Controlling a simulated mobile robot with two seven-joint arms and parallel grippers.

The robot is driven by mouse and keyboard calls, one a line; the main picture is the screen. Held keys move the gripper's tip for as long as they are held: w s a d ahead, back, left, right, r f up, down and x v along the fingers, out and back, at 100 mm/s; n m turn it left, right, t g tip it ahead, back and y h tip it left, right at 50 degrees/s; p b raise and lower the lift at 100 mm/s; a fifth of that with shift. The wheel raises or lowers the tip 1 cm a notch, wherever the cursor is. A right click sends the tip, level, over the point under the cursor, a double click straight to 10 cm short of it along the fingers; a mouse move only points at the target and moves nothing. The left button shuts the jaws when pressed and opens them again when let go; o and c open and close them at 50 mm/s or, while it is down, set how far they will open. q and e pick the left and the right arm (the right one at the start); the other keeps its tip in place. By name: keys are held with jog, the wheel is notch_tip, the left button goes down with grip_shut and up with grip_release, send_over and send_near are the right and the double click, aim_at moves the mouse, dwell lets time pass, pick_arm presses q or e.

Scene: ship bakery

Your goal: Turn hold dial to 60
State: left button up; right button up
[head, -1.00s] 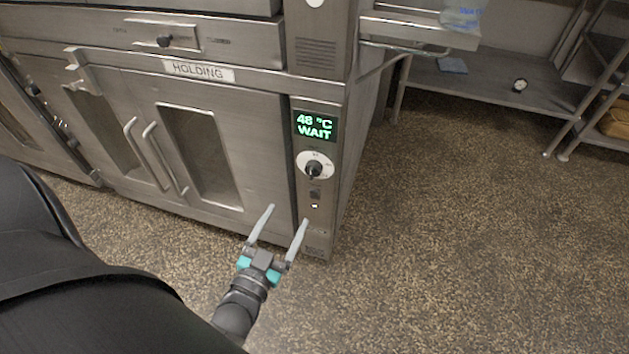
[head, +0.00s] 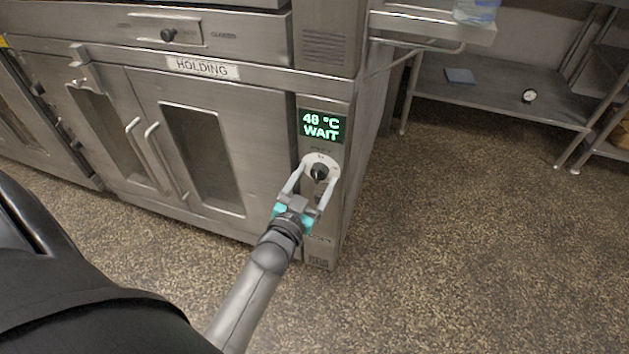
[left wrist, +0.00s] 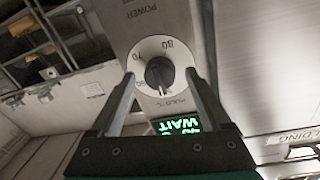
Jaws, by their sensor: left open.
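The hold dial is a black knob on a white numbered disc (head: 321,160) on the holding cabinet's control column, below a green display (head: 321,126) reading 48 °C WAIT. My left gripper (head: 318,173) is open in front of the dial, one finger to each side of the knob. In the left wrist view, the black knob (left wrist: 159,76) lies between the two open fingertips (left wrist: 160,74). The disc shows 70 and 80; other marks are partly covered by the fingers. I cannot tell whether the fingers touch the knob, nor its exact setting. My right gripper is not in view.
The cabinet's double doors with handles (head: 152,160) are shut, left of the column, under a HOLDING label (head: 203,68). The speckled floor on the right is clear.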

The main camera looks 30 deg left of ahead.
pick_arm(q)
grip_shut()
dwell(0.8)
